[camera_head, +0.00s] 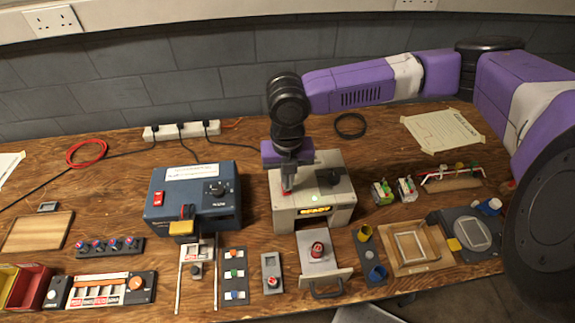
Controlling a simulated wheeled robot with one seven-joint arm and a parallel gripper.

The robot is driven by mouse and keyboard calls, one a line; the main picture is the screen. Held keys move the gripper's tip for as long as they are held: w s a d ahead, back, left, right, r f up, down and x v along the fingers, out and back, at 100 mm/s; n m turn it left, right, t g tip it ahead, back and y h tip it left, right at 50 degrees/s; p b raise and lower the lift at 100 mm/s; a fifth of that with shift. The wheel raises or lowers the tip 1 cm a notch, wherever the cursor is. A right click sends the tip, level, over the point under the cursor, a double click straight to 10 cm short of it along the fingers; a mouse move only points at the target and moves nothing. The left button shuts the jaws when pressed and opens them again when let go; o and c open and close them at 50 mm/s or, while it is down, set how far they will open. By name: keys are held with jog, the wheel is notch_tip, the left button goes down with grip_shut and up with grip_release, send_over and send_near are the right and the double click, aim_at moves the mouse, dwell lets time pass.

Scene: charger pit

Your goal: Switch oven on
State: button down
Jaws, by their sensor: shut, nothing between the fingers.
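A beige box-shaped device (340,190) stands at the middle of the bench, with a lit amber display (315,211) on its front and a small green button on top. My gripper (288,186) points down over the left part of its top. The gripper is shut and empty. Its fingertips are at a small red switch (287,192); I cannot tell whether they touch it. A blue device (194,212) to the left has a red rocker switch (158,198), a black dial and a white label. I cannot read which of the two is the oven.
Small switch panels (235,274) and trays crowd the front edge. A white power strip (180,132) lies behind. Cables cross the back left; bare wood lies behind the beige device.

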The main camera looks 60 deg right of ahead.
jog(key=shift+f, duration=0.7)
